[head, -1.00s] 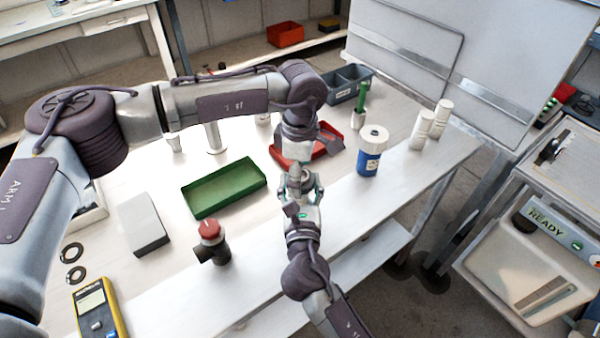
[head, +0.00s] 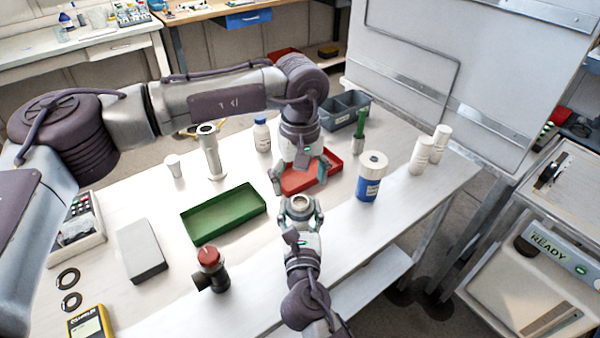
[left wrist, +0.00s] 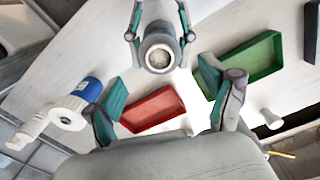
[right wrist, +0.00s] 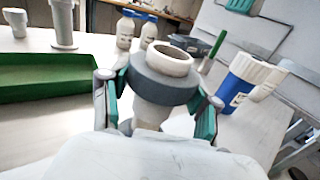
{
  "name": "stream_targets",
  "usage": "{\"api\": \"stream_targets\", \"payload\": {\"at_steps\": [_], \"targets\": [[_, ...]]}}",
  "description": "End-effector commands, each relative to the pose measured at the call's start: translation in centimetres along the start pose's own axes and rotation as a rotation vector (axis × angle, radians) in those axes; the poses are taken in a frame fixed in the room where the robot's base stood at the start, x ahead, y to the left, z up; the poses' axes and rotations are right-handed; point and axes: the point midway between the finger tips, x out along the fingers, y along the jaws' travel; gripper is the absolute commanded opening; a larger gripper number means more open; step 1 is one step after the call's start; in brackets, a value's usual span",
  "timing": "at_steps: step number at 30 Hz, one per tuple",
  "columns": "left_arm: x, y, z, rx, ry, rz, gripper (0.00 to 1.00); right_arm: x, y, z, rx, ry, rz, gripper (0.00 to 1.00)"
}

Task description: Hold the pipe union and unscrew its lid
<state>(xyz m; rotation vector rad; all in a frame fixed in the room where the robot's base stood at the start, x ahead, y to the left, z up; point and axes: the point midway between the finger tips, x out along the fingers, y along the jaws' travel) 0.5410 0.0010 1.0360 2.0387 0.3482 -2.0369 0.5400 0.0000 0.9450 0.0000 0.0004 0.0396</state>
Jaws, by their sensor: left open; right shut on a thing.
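My right gripper (head: 300,212) is shut on the pipe union (head: 300,202) and holds it upright above the front of the table. In the right wrist view the pipe union (right wrist: 160,75) shows a wide grey collar around a white body with an open round top. My left gripper (head: 300,186) is open and empty, pointing down just above and behind the union. In the left wrist view the union (left wrist: 158,52) lies ahead of the spread fingers, outside them. I cannot tell whether the grey collar is the lid.
A red tray (head: 297,183) lies behind the grippers and a green tray (head: 210,228) to the left. A blue and white jar (head: 369,188) and white bottles (head: 421,155) stand to the right. A red-capped dark fitting (head: 217,278) stands at front left.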

Motion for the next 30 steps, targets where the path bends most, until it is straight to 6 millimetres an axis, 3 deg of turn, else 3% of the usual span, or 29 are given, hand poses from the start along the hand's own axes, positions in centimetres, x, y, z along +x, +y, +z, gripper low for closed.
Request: {"api": "stream_targets", "payload": {"at_steps": [9,15,23,30], "targets": [[-1.2,0.0,0.0,0.752,0.001,0.0,0.83,0.0,0.0,0.0,0.0,0.0,-0.001,0.0],[-1.7,0.0,0.1,1.105,-0.001,0.0,0.83,0.0,0.0,0.0,0.0,0.0,-0.001,0.0],[-1.4,0.0,0.1,1.28,-0.002,0.0,0.83,0.0,0.0,0.0,0.0,0.0,-0.001,0.0],[1.9,-0.1,0.1,1.284,-0.004,-0.001,0.83,0.0,0.0,0.0,0.0,0.0,-0.001,0.0]]}}
